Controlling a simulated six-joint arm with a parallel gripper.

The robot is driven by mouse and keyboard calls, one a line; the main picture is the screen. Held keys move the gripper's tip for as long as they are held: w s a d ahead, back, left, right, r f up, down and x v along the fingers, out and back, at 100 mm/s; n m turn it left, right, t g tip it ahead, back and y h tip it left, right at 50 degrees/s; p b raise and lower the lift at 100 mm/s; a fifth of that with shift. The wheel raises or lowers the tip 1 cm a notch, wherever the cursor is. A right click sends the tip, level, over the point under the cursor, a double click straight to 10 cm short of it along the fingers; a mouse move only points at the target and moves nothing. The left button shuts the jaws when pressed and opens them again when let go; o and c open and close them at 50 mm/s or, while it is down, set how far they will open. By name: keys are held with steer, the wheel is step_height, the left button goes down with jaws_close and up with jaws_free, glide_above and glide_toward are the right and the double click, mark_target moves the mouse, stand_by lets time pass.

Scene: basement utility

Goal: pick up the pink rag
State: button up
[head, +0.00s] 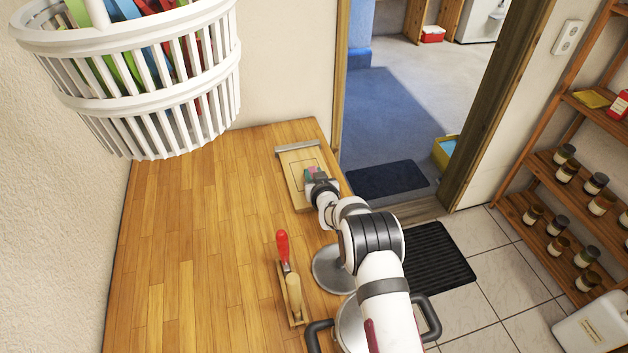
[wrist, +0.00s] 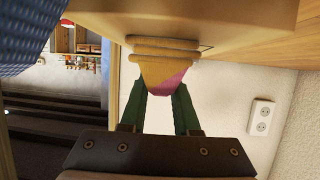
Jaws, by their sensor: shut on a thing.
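The pink rag (head: 311,171) shows as a small patch at my gripper (head: 314,175), over a pale wooden board (head: 290,190) on the wooden worktop. In the wrist view, my gripper (wrist: 160,95) has its green fingers on either side of a tan and pink bundle. The pink rag (wrist: 172,83) shows on the right side of this bundle, next to a tan, layered part (wrist: 158,70). The fingers are shut on it. The fingertips are partly hidden behind the bundle, and I cannot tell whether it touches the board.
A white basket (head: 205,65) with colourful contents is at the upper left. The worktop's left part is clear. A doorway and a jar shelf (head: 565,195) stand right.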

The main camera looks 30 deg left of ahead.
jaws_close()
steer(key=shift+r, duration=0.35)
steer(key=r, duration=0.4)
steer(key=shift+w+d, duration=0.1)
steer(key=shift+d, duration=0.2)
steer(key=w+d+r, duration=0.1)
steer(key=d+r, duration=0.5)
steer(key=d, duration=0.5)
steer(key=shift+w+r, duration=0.15)
